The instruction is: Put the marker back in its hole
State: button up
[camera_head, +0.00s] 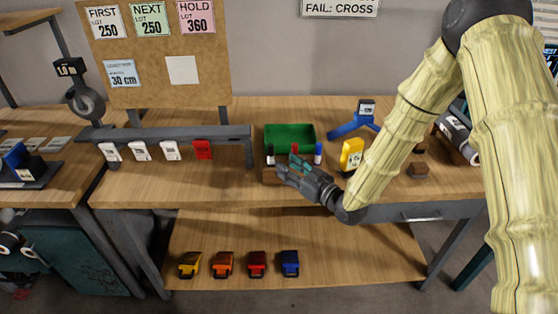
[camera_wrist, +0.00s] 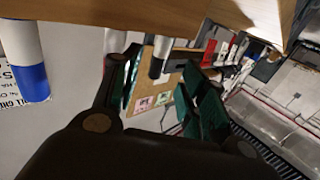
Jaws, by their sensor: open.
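Three markers stand in a row at a wooden block (camera_head: 271,174): one with a black end (camera_head: 270,152), one with a red end (camera_head: 295,148) and one with a blue end (camera_head: 318,152). My gripper (camera_head: 283,171) is in front of the block and hides much of it and the lower part of the red one. In the wrist view, tilted over, the white marker with the blue end (camera_wrist: 27,60) is at the left, outside my fingers. My gripper (camera_wrist: 160,88) is open there, and a white and black marker (camera_wrist: 160,57) shows beyond the gap between its pads. The holes are hidden.
A green bin (camera_head: 290,127) is right behind the markers. A yellow device (camera_head: 351,155) and a blue stand (camera_head: 355,122) are to the right. A grey rail (camera_head: 200,132) with hanging tags is to the left. The front left tabletop is clear.

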jog(key=shift+v, duration=1.9)
